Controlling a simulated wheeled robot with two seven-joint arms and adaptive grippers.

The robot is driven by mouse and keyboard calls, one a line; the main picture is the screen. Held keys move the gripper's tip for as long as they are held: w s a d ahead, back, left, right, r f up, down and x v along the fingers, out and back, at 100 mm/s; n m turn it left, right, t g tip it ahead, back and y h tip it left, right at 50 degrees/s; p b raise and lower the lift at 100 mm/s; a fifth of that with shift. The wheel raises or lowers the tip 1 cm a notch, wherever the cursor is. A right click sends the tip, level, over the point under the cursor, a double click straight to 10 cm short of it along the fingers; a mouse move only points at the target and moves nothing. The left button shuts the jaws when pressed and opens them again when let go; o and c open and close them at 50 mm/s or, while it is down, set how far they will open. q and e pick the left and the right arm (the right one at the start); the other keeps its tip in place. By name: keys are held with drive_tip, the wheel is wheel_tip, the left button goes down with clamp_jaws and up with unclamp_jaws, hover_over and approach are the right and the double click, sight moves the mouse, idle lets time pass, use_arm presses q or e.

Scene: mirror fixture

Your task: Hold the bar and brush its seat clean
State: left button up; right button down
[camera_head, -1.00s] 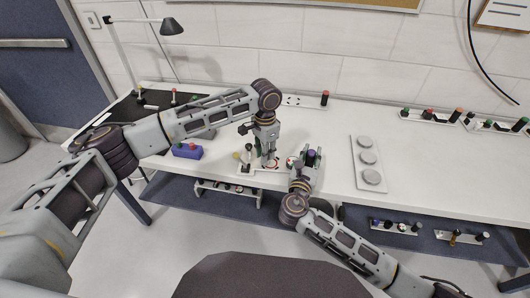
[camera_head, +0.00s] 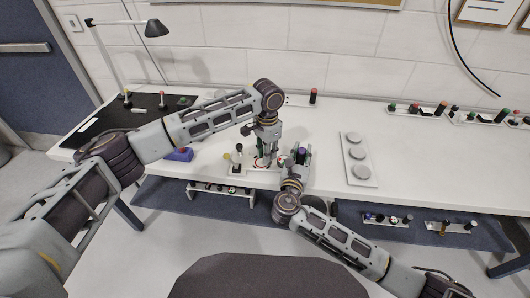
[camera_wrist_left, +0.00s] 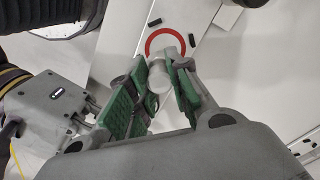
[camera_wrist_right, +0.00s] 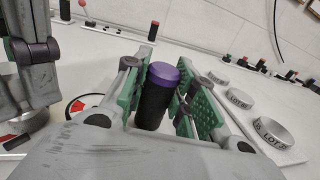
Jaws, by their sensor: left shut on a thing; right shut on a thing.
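My left gripper (camera_head: 265,153) comes down over a white plate (camera_wrist_left: 205,22) in front of me. In the left wrist view its green-padded fingers (camera_wrist_left: 160,88) are shut on a pale grey bar (camera_wrist_left: 158,76). A red ring (camera_wrist_left: 164,34) on the plate shows just beyond the bar; whether the bar touches the plate is hidden. My right gripper (camera_head: 297,162), just right of the left one, is shut on a black handle with a purple top (camera_wrist_right: 155,98), upright between its fingers (camera_wrist_right: 158,90). The lower end of this handle is hidden, so I cannot see any bristles.
A blue block (camera_head: 180,155) and a stand with yellow-topped and dark pegs (camera_head: 238,165) are to the left. A white plate with three grey discs (camera_head: 357,158) lies to the right. Racks of coloured pegs (camera_head: 417,109) stand at the back right. The table between is clear.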

sight(256, 162)
use_arm(q)
drive_tip(key=shift+s+f, duration=0.15)
drive_tip(key=shift+r, duration=3.1)
drive_tip(key=shift+r, duration=1.45)
drive_tip(key=shift+f, duration=0.15)
drive_tip(key=shift+f, duration=3.25)
drive_tip(key=shift+f, duration=1)
drive_tip(key=shift+a, duration=0.1)
drive_tip(key=shift+a+r, duration=0.1)
drive_tip(key=shift+a, duration=1.8)
